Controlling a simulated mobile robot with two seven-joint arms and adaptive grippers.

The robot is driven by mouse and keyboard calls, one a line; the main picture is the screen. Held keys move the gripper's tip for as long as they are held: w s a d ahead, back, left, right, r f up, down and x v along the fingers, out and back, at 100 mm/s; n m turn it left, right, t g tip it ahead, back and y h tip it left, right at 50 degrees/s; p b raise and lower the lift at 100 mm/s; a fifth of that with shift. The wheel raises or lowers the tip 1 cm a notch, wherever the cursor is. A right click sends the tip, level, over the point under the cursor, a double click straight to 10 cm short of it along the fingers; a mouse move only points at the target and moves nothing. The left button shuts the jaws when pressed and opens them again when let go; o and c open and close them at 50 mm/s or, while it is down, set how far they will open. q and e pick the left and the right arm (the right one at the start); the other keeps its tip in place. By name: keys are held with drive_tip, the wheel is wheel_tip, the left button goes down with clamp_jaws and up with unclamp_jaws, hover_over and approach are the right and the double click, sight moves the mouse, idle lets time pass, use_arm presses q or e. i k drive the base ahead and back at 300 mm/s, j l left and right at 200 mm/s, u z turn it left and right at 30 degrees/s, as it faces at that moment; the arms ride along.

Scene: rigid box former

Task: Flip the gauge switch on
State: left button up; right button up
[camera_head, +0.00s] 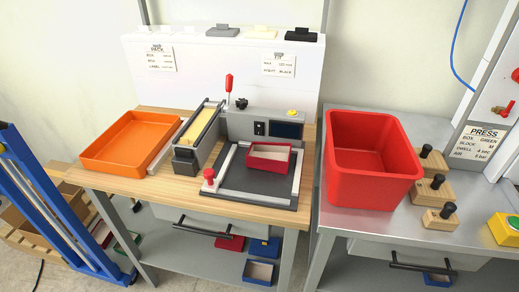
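A grey machine (262,122) stands on the wooden table. On its front face is a small black switch (260,128), which looks like a rocker; its position is too small to tell. Beside it on the right is a dark blue display (287,130), which looks unlit. A small yellow button (292,113) sits on top of the machine, and a black knob (241,103) and a red-handled lever (229,85) are at its left. Neither of my grippers is in view.
A red-and-white box (268,157) sits on the machine's dark plate (240,182), with a red knob (209,174) at its left. An orange tray (128,142) lies at left. A tall red bin (370,158) and wooden blocks (432,190) stand on the right-hand metal table.

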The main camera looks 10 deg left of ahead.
sight(258, 127)
drive_tip(key=i+l, duration=0.15)
drive_tip(key=l, duration=0.15)
drive_tip(key=i+l, duration=0.15)
drive_tip(key=l, duration=0.2)
drive_tip(key=i+l, duration=0.15)
drive_tip(key=l, duration=0.15)
drive_tip(key=i+l+u, duration=0.1)
drive_tip(key=l, duration=0.25)
